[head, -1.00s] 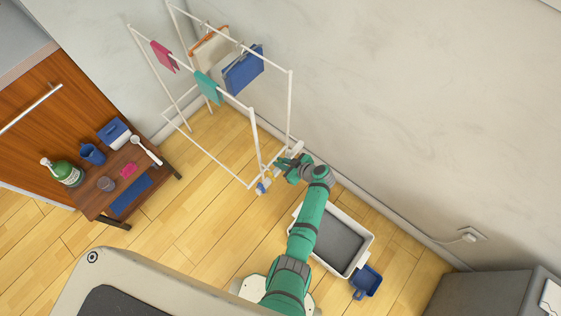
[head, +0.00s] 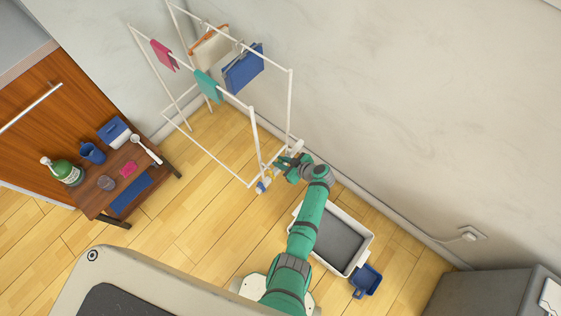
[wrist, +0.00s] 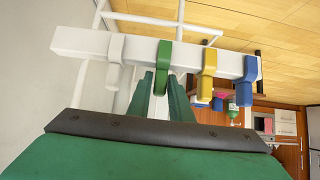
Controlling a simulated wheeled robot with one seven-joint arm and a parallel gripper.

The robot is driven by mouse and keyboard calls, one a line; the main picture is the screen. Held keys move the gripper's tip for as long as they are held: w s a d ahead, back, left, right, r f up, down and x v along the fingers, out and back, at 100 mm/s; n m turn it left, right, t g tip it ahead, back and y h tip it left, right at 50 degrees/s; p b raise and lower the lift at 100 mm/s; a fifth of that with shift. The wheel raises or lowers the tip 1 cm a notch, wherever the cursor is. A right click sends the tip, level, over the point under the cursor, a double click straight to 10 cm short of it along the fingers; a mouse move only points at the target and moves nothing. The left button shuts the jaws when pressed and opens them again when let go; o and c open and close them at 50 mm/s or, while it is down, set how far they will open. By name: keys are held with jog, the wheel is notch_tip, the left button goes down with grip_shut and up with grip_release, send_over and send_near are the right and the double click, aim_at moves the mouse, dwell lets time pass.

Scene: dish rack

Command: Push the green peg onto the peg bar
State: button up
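The white peg bar (wrist: 85,42) runs across the wrist view. The green peg (wrist: 163,56) sits at the bar, with its top over the bar's face and its lower end toward me. My gripper (wrist: 163,88) has its two green fingers closed in on either side of the green peg's lower end. A pale grey peg (wrist: 115,50) is to its left, and a yellow peg (wrist: 208,66) and a blue peg (wrist: 249,72) are to its right on the bar. In the head view my gripper (head: 284,170) is at the rack's lower front corner and hides the green peg.
The white drying rack (head: 253,130) holds hanging cloths and stands by the wall. A low wooden table (head: 95,200) with a bottle and cups is at left. Floor between is clear.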

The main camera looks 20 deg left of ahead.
jog(key=shift+o, duration=1.3)
jog(key=v, duration=1.1)
jog(key=shift+a, duration=0.1)
